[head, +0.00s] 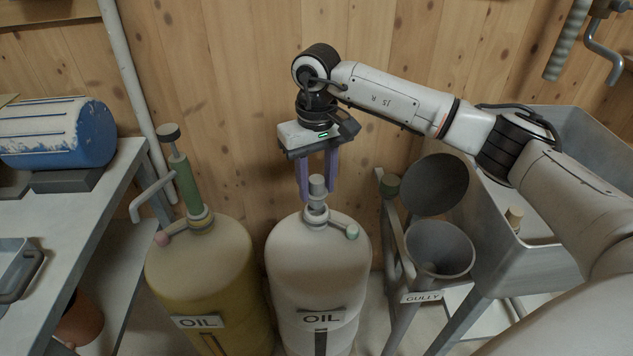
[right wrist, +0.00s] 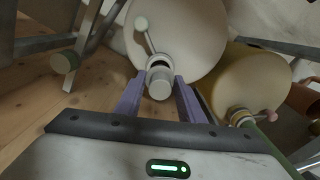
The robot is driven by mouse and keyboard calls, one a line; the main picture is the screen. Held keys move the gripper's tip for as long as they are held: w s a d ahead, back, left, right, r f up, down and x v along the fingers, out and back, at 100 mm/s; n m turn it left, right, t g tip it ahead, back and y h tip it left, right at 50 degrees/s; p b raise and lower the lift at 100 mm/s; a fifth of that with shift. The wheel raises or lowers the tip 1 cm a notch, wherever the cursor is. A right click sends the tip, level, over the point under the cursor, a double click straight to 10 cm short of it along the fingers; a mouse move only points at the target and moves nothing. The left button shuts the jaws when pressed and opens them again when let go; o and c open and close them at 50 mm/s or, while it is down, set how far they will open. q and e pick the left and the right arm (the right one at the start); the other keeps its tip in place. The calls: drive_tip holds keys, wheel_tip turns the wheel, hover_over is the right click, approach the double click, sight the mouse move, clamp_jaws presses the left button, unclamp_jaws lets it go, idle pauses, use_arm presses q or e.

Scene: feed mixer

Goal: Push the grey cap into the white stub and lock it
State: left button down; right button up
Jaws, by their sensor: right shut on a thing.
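The grey cap (head: 317,187) is held between the purple fingers of my right gripper (head: 317,190). The white stub (head: 316,218) stands on top of the white oil tank (head: 318,262), directly under the cap. A lever with a pale green knob (head: 352,232) sticks out from the stub to the right. In the right wrist view the cap (right wrist: 159,87) sits between the fingertips, with the stub's ring (right wrist: 158,63) just beyond it. I cannot tell whether the cap touches the stub or is inside it. My left gripper is not in view.
A yellow oil tank (head: 200,265) with a green-handled fitting (head: 185,180) stands close on the left. A grey funnel marked GULLY (head: 440,250) and a grey trough (head: 540,250) are on the right. A bench with a blue drum (head: 60,135) is at far left.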

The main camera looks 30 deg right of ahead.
sight(317, 198)
idle(0.6)
drive_tip(key=shift+f+b, duration=0.35)
drive_tip(key=shift+f, duration=0.2)
idle(0.4)
drive_tip(key=shift+f+b, duration=1.1)
drive_tip(key=shift+f, duration=0.55)
drive_tip(key=o, duration=1.2)
